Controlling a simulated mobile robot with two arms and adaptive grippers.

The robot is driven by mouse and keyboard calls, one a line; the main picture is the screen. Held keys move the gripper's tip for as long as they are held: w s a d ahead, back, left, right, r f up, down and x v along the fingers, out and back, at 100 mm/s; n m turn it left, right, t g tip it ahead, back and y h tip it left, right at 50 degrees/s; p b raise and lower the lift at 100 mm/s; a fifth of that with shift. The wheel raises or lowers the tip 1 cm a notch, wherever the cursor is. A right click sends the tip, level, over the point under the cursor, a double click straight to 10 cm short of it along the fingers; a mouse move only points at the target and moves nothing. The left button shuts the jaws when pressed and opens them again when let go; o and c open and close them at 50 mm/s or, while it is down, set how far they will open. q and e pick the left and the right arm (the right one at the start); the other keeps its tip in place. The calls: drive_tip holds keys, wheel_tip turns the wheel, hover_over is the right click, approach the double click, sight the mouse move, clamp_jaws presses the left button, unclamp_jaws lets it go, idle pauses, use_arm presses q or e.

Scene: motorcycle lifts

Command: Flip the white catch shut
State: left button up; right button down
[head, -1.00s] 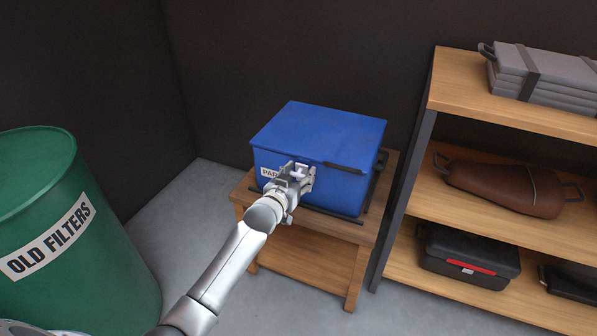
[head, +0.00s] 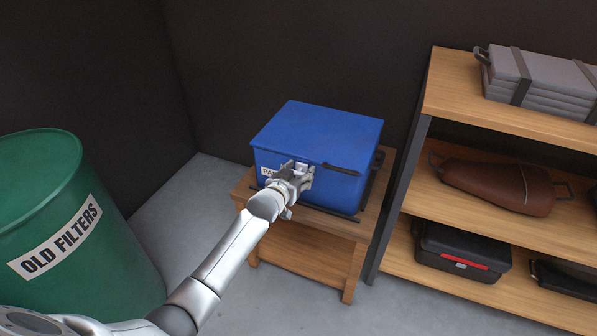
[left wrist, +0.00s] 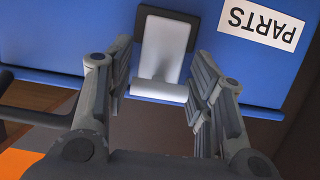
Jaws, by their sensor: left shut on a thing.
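The blue parts box (head: 318,135) sits on a small wooden stand, with its lid down. The white catch (left wrist: 165,50) is on its front, beside the PARTS label (left wrist: 262,22). In the left wrist view the catch is a white plate in a dark frame, with a thick white bar at one end. My left gripper (head: 296,178) is at the box front, shut on the catch, with one finger on each side (left wrist: 160,72). In the head view the fingers hide most of the catch. Whether it lies flush is hard to tell. My right gripper is out of view.
A green OLD FILTERS drum (head: 50,215) stands at the left. A wooden shelf unit (head: 425,190) with cases and a brown bag (head: 497,185) stands right of the stand (head: 330,250). A black handle (head: 341,169) juts from the box front. Floor between drum and stand is clear.

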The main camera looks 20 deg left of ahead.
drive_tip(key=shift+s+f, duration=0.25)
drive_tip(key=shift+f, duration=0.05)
use_arm(q)
drive_tip(key=o, duration=1.1)
drive_tip(key=shift+c, duration=0.2)
drive_tip(key=shift+s, duration=0.1)
drive_tip(key=v, duration=1.1)
drive_tip(key=shift+s+r, duration=0.25)
drive_tip(key=shift+s, duration=0.1)
